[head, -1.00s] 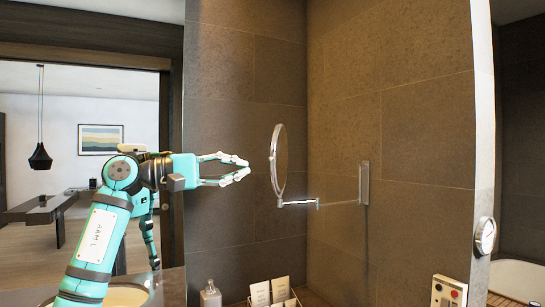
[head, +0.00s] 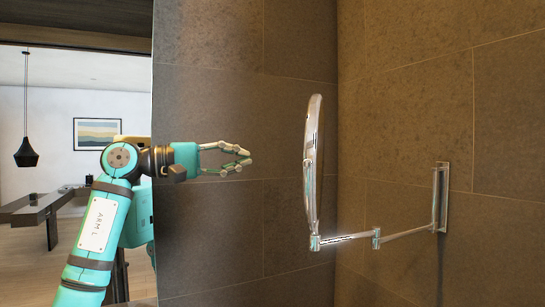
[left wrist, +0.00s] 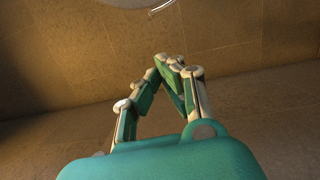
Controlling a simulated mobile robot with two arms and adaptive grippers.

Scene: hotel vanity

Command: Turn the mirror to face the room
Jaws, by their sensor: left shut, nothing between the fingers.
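The round mirror (head: 314,165) with its chrome rim stands upright on a jointed chrome arm (head: 405,234) fixed to a wall plate (head: 440,198) on the right wall. I see it nearly edge-on in the head view. My left gripper (head: 250,159) is to the left of the mirror, with its fingertips together and a clear gap to the rim. In the left wrist view the fingers (left wrist: 170,62) meet at the tips with nothing between them. My right gripper is not in view.
Dark tiled walls (head: 420,90) meet in a corner behind the mirror. At the left is a room with a hanging black lamp (head: 27,152), a framed picture (head: 97,134) and a dark table (head: 45,206). The space between gripper and mirror is free.

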